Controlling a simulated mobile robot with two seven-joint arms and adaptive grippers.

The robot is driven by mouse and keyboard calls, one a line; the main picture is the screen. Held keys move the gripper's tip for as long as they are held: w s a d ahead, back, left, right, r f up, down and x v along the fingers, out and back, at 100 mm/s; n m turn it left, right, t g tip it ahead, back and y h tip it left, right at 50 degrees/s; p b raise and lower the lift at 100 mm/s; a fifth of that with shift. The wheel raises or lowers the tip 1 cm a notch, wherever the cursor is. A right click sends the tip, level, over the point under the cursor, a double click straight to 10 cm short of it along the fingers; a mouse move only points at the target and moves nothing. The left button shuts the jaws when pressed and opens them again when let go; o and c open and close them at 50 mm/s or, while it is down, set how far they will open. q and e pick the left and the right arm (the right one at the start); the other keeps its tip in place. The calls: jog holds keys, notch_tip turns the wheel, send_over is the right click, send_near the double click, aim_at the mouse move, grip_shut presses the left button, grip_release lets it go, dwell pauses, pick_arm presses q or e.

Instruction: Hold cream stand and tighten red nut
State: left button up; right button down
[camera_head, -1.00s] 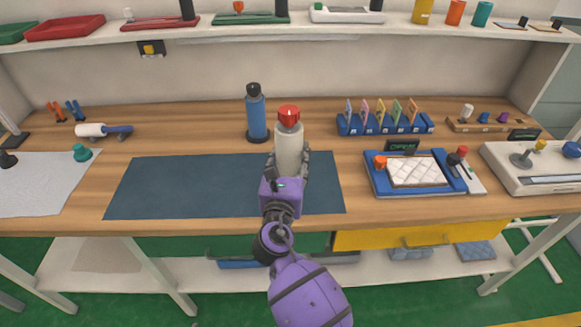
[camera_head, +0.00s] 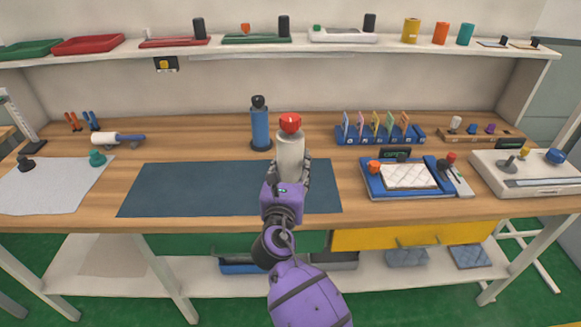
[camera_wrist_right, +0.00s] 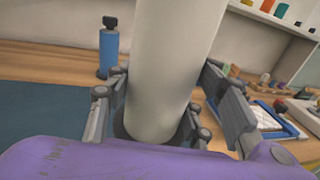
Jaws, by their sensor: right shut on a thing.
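The cream stand (camera_head: 290,158) is upright at the right part of the dark blue mat, with the red nut (camera_head: 290,123) on its top. My right gripper (camera_head: 289,178) is shut on the cream stand, one finger on each side of it. In the right wrist view the cream stand (camera_wrist_right: 170,65) fills the middle between the grey fingers of the right gripper (camera_wrist_right: 155,118); its top and the nut are out of that picture. My left gripper does not show in any view.
A blue bottle-like stand (camera_head: 260,125) with a black top stands just behind and left of the cream stand. The dark blue mat (camera_head: 190,188) is bare to the left. A blue tray (camera_head: 375,187) with a white quilted pad (camera_head: 408,177) lies to the right.

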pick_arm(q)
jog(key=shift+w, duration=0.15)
pick_arm(e)
jog(key=shift+w+r, duration=0.15)
jog(key=shift+r, duration=0.05)
jog(key=shift+w, duration=0.1)
jog(key=shift+w, duration=1.3)
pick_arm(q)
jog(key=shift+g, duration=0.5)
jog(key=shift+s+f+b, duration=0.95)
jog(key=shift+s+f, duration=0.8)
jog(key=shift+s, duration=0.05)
pick_arm(e)
jog(key=w, duration=1.1)
jog(key=shift+a, duration=0.15)
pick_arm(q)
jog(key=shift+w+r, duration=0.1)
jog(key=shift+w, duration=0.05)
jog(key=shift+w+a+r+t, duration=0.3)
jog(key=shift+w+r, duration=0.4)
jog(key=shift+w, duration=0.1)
